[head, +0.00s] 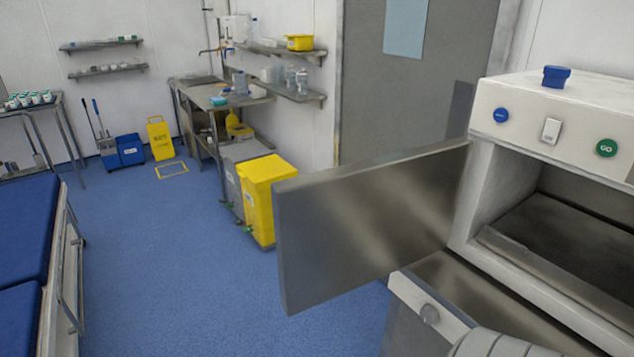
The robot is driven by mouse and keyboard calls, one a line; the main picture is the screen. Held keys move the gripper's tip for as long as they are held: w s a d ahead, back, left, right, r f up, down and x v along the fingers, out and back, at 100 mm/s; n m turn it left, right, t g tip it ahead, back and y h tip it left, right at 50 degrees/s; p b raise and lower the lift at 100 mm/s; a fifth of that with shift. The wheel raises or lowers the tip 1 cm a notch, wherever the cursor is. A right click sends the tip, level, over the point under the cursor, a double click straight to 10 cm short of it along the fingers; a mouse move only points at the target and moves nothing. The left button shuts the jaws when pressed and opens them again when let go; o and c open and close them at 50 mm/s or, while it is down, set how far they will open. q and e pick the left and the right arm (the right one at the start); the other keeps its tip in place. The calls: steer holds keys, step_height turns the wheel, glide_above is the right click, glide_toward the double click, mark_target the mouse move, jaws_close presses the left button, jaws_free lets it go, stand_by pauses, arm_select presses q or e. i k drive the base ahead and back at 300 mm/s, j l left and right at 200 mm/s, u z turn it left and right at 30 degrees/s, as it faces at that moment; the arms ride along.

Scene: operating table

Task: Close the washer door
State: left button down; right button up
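The washer (484,190) stands at the right, a white boxy unit with a dark, empty-looking chamber. Its door (375,225), a flat grey metal panel, stands wide open. The door is joined at the left side of the opening and reaches out to the left over the floor. The front panel above the opening has a blue button, a white rocker switch and a green GO button (606,148). A blue knob-like part sits on top. Neither of my grippers is in view, and nothing visible touches the door.
A grey rounded, ribbed part shows at the bottom edge below the washer. A yellow pedal bin (268,190) stands behind the door's free edge. A blue-padded table (28,235) is at the left. Blue floor (170,260) between them is clear. A metal bench (205,95) stands behind.

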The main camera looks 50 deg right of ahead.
mark_target(339, 230)
steer(key=i+j+z, duration=0.1)
steer(key=i+z, duration=0.4)
steer(key=i+j+z, duration=0.25)
steer(key=i+z, duration=0.2)
steer(key=k, duration=0.05)
